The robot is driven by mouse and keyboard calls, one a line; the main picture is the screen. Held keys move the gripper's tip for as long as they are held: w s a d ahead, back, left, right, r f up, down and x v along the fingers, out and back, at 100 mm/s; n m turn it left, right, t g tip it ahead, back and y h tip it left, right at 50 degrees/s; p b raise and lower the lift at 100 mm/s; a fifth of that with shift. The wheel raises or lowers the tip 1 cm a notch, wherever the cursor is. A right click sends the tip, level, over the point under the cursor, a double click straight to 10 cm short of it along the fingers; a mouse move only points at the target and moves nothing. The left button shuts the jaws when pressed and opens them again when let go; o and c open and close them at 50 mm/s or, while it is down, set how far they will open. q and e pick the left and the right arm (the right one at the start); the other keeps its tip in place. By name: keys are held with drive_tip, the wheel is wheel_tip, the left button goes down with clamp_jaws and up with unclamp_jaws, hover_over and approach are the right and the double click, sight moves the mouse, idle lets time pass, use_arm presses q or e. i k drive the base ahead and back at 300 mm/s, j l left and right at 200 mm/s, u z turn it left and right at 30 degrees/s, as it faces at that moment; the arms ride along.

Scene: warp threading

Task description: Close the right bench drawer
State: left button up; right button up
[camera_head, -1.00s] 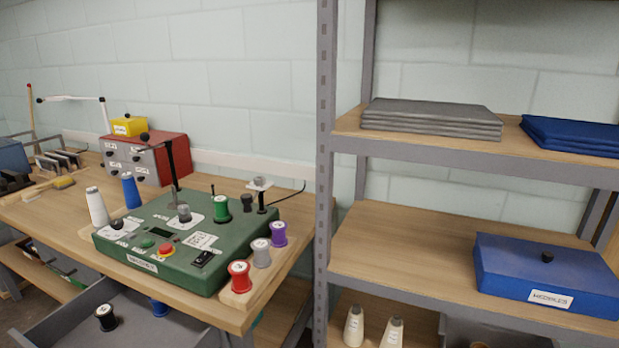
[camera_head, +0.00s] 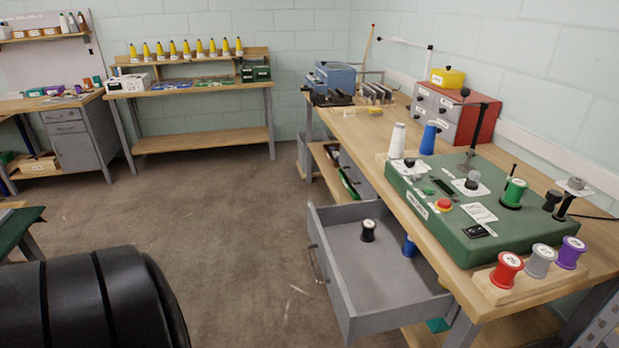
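A grey bench drawer (camera_head: 352,302) stands pulled out from under the wooden workbench (camera_head: 455,238), on the bench's near part. A handle (camera_head: 316,264) sits on its front face, which faces left. Inside the drawer are a black spool (camera_head: 368,230) and a blue spool (camera_head: 409,246), the blue one partly hidden by the bench edge. Neither gripper shows in the view. A large black rounded shape, probably a part of me, fills the lower left corner.
A green winder box (camera_head: 450,215) with spools stands on the bench, beside red, grey and purple spools (camera_head: 540,260). Open floor (camera_head: 240,230) lies left of the drawer. A second bench (camera_head: 190,88) with yellow cones stands at the back, and a grey cabinet (camera_head: 80,150) at far left.

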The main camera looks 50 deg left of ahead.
sight(373, 288)
drive_tip(key=u, duration=1.45)
drive_tip(key=i, duration=0.4)
